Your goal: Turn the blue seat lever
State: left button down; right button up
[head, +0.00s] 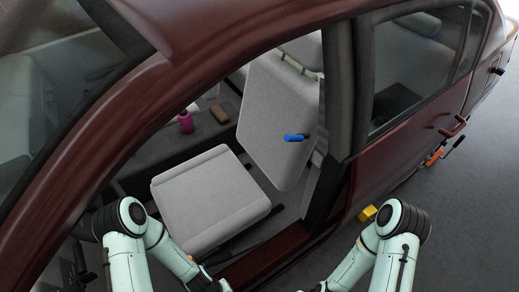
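The blue seat lever (294,137) is a short blue handle in front of the light grey seat backrest (268,110), near its right edge. It lies roughly level in the picture. The backrest stands reclined above the grey seat cushion (210,195). My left arm comes in at the lower left and runs down to the bottom edge, below the cushion. My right arm is at the lower right and also runs out at the bottom edge. Both arms are well apart from the lever. The fingers of both grippers are not visible.
The dark red car body frames the door opening, with a door pillar (341,105) right of the seat and a sill (270,257) below. A pink bottle (186,122) and a brown box (220,114) sit beyond the cushion. A yellow block (367,214) is right of the sill.

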aim_at(300, 137)
jog(key=l+u, duration=0.15)
jog(key=l, duration=0.3)
jog(key=k+l+u, duration=0.1)
jog(key=l, duration=0.35)
jog(key=k+l+u, duration=0.15)
jog(key=l, duration=0.35)
jog(key=l+u, duration=0.1)
jog(key=l, duration=0.35)
jog(key=k+l+u, duration=0.15)
jog(key=l, duration=0.25)
jog(key=k, duration=0.05)
